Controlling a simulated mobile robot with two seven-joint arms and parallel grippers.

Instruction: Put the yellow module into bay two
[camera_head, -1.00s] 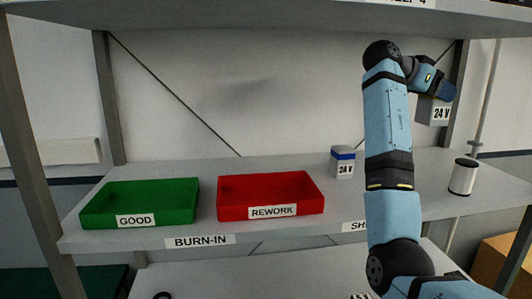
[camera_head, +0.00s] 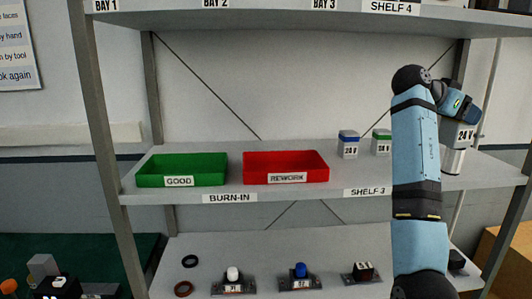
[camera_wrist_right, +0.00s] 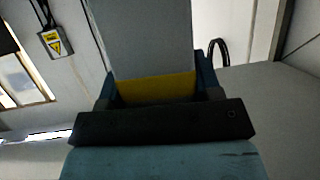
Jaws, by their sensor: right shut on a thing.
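My right gripper (camera_head: 462,112) is shut on a grey module with a "24 V" label (camera_head: 465,136) and holds it up at the right, above the burn-in shelf. In the right wrist view, the module's yellow band (camera_wrist_right: 158,88) shows between the fingers of the gripper (camera_wrist_right: 152,97), with its grey body (camera_wrist_right: 145,38) beyond. The "BAY 2" label (camera_head: 215,3) is on the front edge of the top shelf, between BAY 1 and BAY 3. The bay's inside is out of view above. My left gripper is not in view.
The middle shelf holds a green GOOD tray (camera_head: 140,178), a red REWORK tray (camera_head: 245,170), a blue-banded module (camera_head: 348,145), a green-banded module (camera_head: 381,143) and a white cylinder (camera_head: 453,161). The top shelf's edge (camera_head: 260,18) overhangs it. Several small parts lie on the lower shelf.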

